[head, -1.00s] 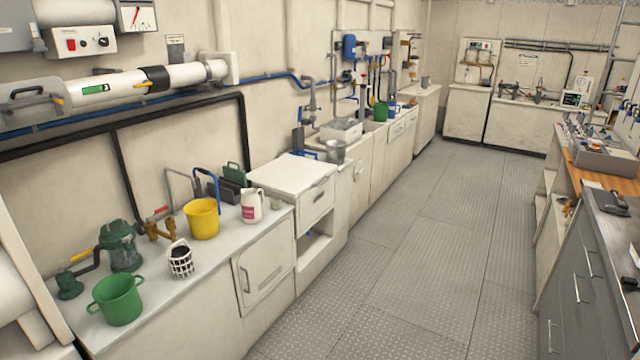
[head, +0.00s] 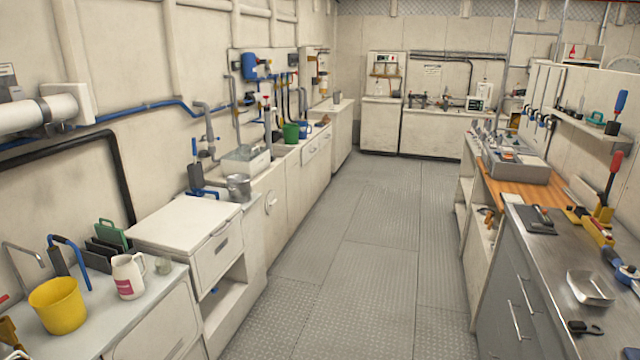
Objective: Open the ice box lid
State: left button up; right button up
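A white box-like unit with a flat, lid-like top (head: 180,228) stands in the left row, just beyond the counter with the yellow bucket. It looks like the ice box, though no label shows. Its top lies flat and appears closed. A handle shows on its front panel (head: 218,258), and an open shelf space is below. Neither of my grippers is in view.
A yellow bucket (head: 58,306), white jug (head: 128,277) and green rack (head: 112,236) stand on the left counter. A metal pot (head: 239,187) is beyond the unit. The plated floor (head: 365,260) is clear. A steel worktop (head: 545,262) with tools lines the right.

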aim_at(181, 227)
jog(key=i+l, duration=0.1)
jog(key=i, duration=0.5)
jog(key=i+l, duration=0.1)
jog(key=i, duration=1.1)
jog(key=l+u, duration=0.05)
